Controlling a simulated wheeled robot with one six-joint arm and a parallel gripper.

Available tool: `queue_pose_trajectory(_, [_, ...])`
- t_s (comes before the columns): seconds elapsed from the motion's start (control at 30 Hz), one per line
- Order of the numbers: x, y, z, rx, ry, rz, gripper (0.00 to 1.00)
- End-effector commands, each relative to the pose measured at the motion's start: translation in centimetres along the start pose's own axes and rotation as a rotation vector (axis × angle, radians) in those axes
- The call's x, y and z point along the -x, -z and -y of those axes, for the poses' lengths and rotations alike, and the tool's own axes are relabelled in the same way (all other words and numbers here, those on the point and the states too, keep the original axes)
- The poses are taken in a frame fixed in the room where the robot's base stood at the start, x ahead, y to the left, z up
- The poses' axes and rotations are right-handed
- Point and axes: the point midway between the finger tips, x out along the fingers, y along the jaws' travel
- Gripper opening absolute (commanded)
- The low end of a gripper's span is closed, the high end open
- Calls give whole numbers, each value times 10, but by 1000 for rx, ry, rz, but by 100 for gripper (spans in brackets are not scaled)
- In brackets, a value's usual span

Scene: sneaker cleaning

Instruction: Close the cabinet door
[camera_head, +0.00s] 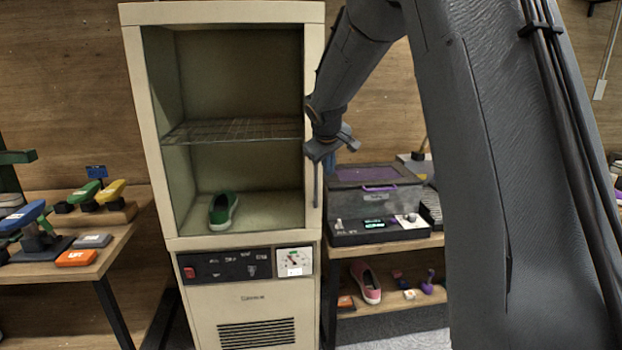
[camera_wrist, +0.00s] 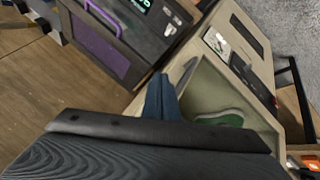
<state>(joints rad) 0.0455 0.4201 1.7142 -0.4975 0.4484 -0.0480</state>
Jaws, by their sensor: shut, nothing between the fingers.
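The beige cabinet (camera_head: 258,245) stands upright in the middle of the head view. Its door (camera_head: 222,12) is a beige frame around a large window or opening, and it looks flush or nearly flush with the body; I cannot tell whether a gap is left. A slim vertical handle (camera_head: 316,186) is on the door's right side, and it also shows in the wrist view (camera_wrist: 187,72). My gripper (camera_head: 322,152) is at the right edge of the door, just above the handle. In the wrist view its blue fingers (camera_wrist: 161,98) are together and empty; contact with the door is unclear.
A green shoe (camera_head: 223,210) sits on the cabinet floor below a wire shelf (camera_head: 234,131). A dark box with a purple-handled lid (camera_head: 378,200) stands close to the right. A wooden table (camera_head: 105,252) with tools is at left. A pink shoe (camera_head: 365,283) is on a lower shelf.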

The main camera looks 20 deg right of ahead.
Motion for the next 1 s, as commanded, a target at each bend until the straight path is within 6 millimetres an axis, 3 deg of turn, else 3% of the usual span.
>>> queue_pose_trajectory(0.07, [15, -3, -13, -7, -6, -5, 0])
queue_pose_trajectory(0.4, [68, -13, -35, 4, 1, -4, 0])
queue_pose_trajectory(0.73, [81, -18, -43, 5, 3, 0, 0])
queue_pose_trajectory(0.87, [74, -40, -17, -23, 43, 25, 0])
queue_pose_trajectory(1.0, [64, -94, 44, -93, 128, 90, 0])
